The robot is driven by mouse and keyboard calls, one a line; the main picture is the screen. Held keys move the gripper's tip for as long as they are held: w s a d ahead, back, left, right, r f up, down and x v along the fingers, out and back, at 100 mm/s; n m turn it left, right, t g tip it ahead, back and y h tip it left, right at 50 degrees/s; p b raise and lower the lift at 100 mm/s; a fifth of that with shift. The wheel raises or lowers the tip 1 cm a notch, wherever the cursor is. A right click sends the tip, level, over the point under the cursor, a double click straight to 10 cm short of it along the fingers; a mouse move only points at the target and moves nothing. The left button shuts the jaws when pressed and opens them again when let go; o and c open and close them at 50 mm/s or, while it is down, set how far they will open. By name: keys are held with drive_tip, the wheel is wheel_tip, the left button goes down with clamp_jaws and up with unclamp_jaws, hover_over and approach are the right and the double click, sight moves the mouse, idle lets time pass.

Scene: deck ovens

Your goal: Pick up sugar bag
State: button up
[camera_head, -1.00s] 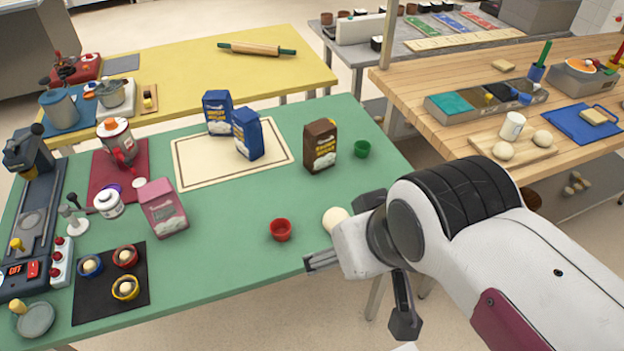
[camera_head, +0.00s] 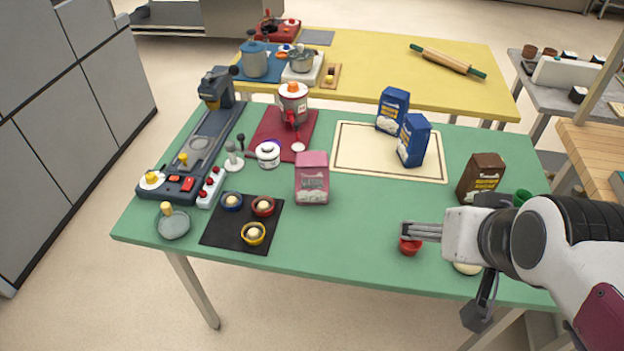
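Several paper bags stand upright on the green table (camera_head: 330,243), and their print is too small to read surely. A pink bag (camera_head: 312,180) stands near the middle. Two blue bags, one behind (camera_head: 392,110) and one in front (camera_head: 412,142), stand on a cream board. A brown bag (camera_head: 481,178) stands at the right. I cannot tell which is the sugar bag. My gripper (camera_head: 408,232) points left at the table's right front, apart from all bags. It overlaps a red cup (camera_head: 409,247) in the picture. Its finger gap is unclear.
A blender (camera_head: 293,105), a white pot (camera_head: 267,155) and a black mat (camera_head: 220,236) with small bowls are on the left side. A green cup (camera_head: 522,196) is beside the brown bag. Green table is clear between pink bag and gripper.

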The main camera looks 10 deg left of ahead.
drive_tip(key=w+a+f+t+y, duration=0.1)
drive_tip(key=w+a+f+t, duration=0.1)
drive_tip(key=w+a, duration=0.6)
drive_tip(key=t+y, duration=0.1)
drive_tip(key=t, duration=0.4)
hover_over(309, 177)
drive_tip(key=s+d, duration=0.2)
drive_tip(key=d, duration=0.3)
wheel_tip(309, 177, down, 11)
drive_tip(key=a+f+t, duration=0.1)
drive_tip(key=a+f+n, duration=0.1)
drive_tip(key=f, duration=0.1)
drive_tip(key=shift+s+a+t, duration=0.2)
drive_tip(key=shift+s+t, duration=0.15)
drive_tip(key=shift+t, duration=0.05)
drive_tip(key=shift+s+a+f+t, duration=0.3)
drive_tip(key=shift+s+a+f, duration=0.15)
drive_tip(key=shift+f, duration=0.2)
drive_tip(key=shift+s+a+f+n+t+y, duration=0.35)
drive_tip(key=shift+s+f+n+t, duration=0.1)
drive_tip(key=shift+s, duration=0.1)
drive_tip(key=shift+w, duration=0.1)
drive_tip(key=shift+x, duration=1.25)
